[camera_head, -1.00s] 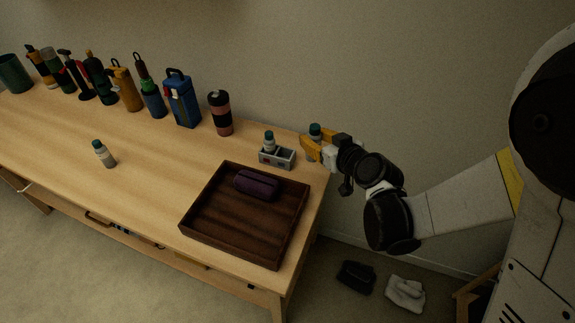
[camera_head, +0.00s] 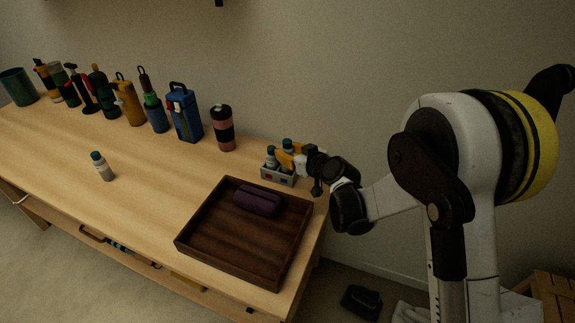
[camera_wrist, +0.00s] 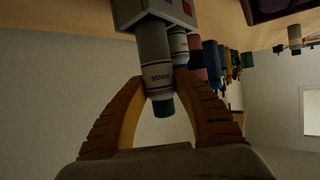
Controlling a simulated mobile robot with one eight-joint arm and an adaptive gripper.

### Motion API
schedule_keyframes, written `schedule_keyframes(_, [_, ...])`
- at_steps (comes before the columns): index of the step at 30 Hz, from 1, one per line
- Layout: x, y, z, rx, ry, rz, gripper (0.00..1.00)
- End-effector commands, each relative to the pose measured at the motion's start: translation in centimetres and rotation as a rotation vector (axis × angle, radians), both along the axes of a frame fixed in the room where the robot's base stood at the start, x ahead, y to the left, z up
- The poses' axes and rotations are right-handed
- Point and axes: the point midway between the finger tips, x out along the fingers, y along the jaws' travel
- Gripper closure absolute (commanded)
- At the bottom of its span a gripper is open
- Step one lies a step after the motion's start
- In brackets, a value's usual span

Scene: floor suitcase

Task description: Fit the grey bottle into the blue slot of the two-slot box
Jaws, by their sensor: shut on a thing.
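The grey bottle (camera_wrist: 154,48), with a teal cap and a white label, is between the fingers of my gripper (camera_wrist: 160,108), which is shut on it. In the head view the bottle (camera_head: 288,146) is at the right half of the grey two-slot box (camera_head: 277,178), upright. A similar white-labelled bottle (camera_head: 271,156) stands in the box's left slot; it shows beside the held one in the wrist view (camera_wrist: 179,44). The box front bears a red mark. I cannot tell how deep the held bottle's lower end sits in the slot.
A dark wooden tray (camera_head: 190,245) with a purple case (camera_head: 257,201) lies in front of the box. Several flasks and a pink-black tumbler (camera_head: 223,130) line the table's back edge.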

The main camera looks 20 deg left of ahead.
Motion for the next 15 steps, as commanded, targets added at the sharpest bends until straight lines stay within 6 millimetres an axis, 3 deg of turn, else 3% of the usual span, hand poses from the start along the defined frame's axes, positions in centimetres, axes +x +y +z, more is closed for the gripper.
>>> schedule_keyframes(9, [0.1, 0.0, -4.1, 0.0, 0.0, 0.0, 1.0])
schedule_keyframes(15, [0.1, 0.0, -4.0, 0.0, 0.0, 0.0, 1.0])
